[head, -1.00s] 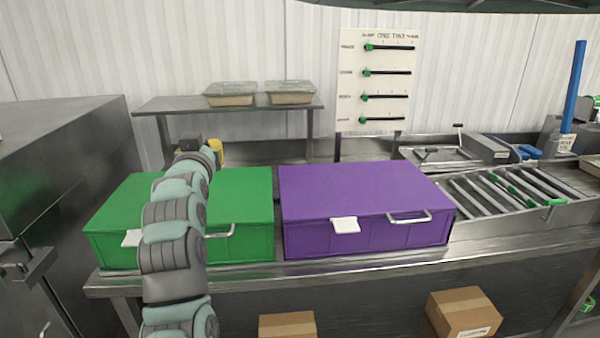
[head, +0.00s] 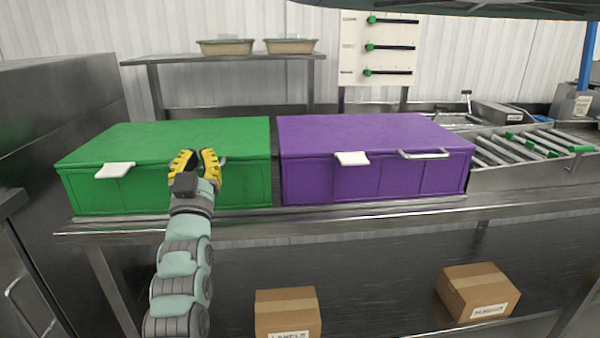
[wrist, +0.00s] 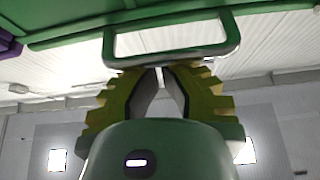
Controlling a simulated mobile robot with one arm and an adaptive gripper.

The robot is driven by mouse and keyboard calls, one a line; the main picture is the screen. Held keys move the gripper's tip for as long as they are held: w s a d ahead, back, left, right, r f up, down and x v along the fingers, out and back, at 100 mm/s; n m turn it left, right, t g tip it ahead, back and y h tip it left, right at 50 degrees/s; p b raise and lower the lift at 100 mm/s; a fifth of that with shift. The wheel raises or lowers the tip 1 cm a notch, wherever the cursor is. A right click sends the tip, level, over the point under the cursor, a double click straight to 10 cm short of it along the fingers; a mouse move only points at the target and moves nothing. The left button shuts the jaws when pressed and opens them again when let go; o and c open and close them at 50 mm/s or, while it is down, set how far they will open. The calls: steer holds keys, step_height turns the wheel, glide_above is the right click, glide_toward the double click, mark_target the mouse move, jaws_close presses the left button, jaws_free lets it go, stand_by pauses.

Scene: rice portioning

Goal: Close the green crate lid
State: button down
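The green crate (head: 242,188) stands on the counter at the left in the head view. Its green lid (head: 190,138) lies flat on top, with no gap that I can make out at the front. My gripper (head: 197,157) is at the crate's front, over the crate's metal handle, which it mostly hides. In the wrist view the handle (wrist: 172,55) is a loop just beyond my fingertips (wrist: 161,75). The yellow fingers are apart by a narrow gap with nothing between them. Whether they touch the handle bar is not clear.
A purple crate (head: 375,185) with its lid down stands close to the right of the green one. A dark metal cabinet (head: 60,110) is at the left. Two cardboard boxes (head: 288,308) (head: 478,288) are on the lower shelf.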

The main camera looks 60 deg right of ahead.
steer(key=shift+w+d+f, duration=0.1)
steer(key=shift+d+f, duration=0.05)
steer(key=shift+f, duration=0.65)
steer(key=r, duration=0.4)
steer(key=shift+w+d+r, duration=0.15)
steer(key=shift+w+r, duration=0.05)
steer(key=shift+w, duration=0.05)
steer(key=shift+s+r, duration=0.1)
steer(key=shift+r, duration=0.15)
steer(key=v, duration=0.9)
steer(key=shift+s+a+h+b, duration=0.3)
steer(key=shift+s+a+b, duration=0.05)
steer(key=shift+a+b, duration=0.05)
